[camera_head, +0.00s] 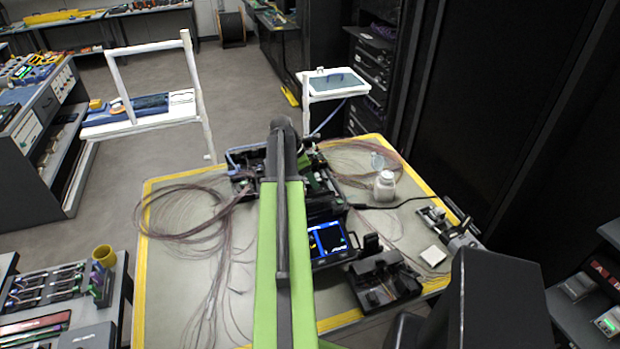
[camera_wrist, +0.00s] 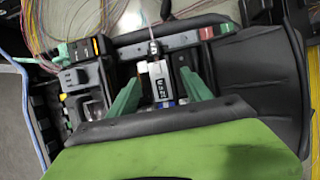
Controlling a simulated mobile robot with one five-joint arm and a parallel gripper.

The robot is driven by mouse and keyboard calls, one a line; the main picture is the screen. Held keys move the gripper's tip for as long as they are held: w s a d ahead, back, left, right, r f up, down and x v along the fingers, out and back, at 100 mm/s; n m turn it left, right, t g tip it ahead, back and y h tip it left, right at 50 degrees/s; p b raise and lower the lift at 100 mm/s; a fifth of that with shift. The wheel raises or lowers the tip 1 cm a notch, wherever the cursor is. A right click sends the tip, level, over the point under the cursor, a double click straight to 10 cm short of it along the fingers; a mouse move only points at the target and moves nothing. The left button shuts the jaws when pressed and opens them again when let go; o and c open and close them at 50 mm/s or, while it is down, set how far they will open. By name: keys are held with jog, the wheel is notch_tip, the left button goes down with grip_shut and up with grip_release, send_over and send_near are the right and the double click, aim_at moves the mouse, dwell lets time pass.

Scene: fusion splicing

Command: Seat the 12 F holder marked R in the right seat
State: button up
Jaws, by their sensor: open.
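A small holder (camera_wrist: 158,90) with a dark label and pale characters lies between my fingers in the wrist view; I cannot read its mark with certainty. A thin fibre lead runs up from it. My gripper (camera_wrist: 158,78) is open, with one green finger on each side of the holder. I cannot tell whether the fingers touch it or whether it rests in a seat. In the head view the splicer, with its lit screen (camera_head: 328,239), stands mid-table, partly covered by my arm. The holder and fingertips cannot be made out there.
Loose brown fibres (camera_head: 185,212) spread over the table's left side. A white bottle (camera_head: 384,185), a black tool (camera_head: 384,278) and a small white block (camera_head: 433,255) stand on the right.

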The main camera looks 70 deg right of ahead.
jog(key=shift+r, duration=0.1)
jog(key=p+v, duration=1.6)
jog(key=v, duration=0.1)
jog(key=shift+w+a, duration=0.1)
jog(key=shift+w, duration=0.05)
